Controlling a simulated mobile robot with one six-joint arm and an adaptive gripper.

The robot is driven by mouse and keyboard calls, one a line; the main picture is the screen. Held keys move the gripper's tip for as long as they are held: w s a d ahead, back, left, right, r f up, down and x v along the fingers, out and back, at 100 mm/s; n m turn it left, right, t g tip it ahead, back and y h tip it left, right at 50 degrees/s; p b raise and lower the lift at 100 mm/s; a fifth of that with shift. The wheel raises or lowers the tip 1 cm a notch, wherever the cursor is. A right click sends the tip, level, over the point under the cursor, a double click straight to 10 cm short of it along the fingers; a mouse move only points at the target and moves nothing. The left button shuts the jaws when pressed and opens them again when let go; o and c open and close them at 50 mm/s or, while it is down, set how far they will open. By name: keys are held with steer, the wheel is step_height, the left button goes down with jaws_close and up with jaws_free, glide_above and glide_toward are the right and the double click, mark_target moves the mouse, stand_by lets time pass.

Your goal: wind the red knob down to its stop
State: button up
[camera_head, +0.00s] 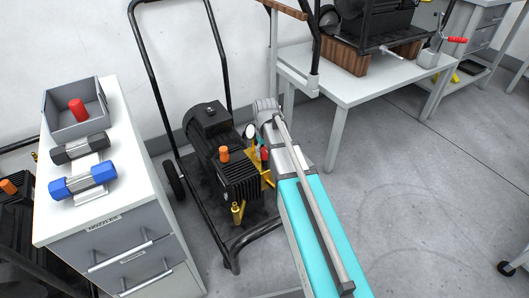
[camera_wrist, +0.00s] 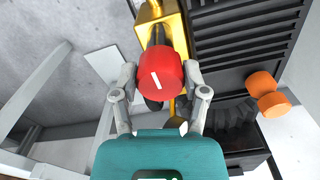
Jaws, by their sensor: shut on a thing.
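The red knob (camera_wrist: 159,73) has a white line on its face and fills the middle of the wrist view. My gripper (camera_wrist: 160,82) has one finger on each side of it and is shut on it. The knob sits in front of a gold fitting (camera_wrist: 173,22) beside the black ribbed pump body. In the head view a small part of the red knob (camera_head: 264,154) shows at the pump's right side, mostly hidden by my arm and gripper. I cannot tell how far the knob is from its stop.
The black pump (camera_head: 238,180) stands in a tube-frame cart. An orange cap (camera_head: 224,154) sits on it, close to the right of my gripper in the wrist view. A drawer cabinet (camera_head: 130,220) stands left and a white table (camera_head: 372,82) right.

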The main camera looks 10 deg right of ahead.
mark_target(265, 150)
steer(key=o, duration=1)
steer(key=shift+w+d, duration=0.1)
steer(key=shift+w, duration=0.1)
steer(key=shift+c, duration=0.2)
steer(key=shift+o, duration=0.9)
steer(key=shift+s, duration=0.1)
step_height(265, 150, up, 13)
steer(key=n+p, duration=0.4)
steer(key=p, duration=0.9)
steer(key=shift+r+n, duration=0.15)
steer(key=shift+n, duration=0.25)
steer(key=shift+f, duration=0.2)
step_height(265, 150, down, 14)
steer(key=b, duration=1.3)
steer(key=shift+r+b, duration=0.25)
steer(key=shift+b, duration=0.1)
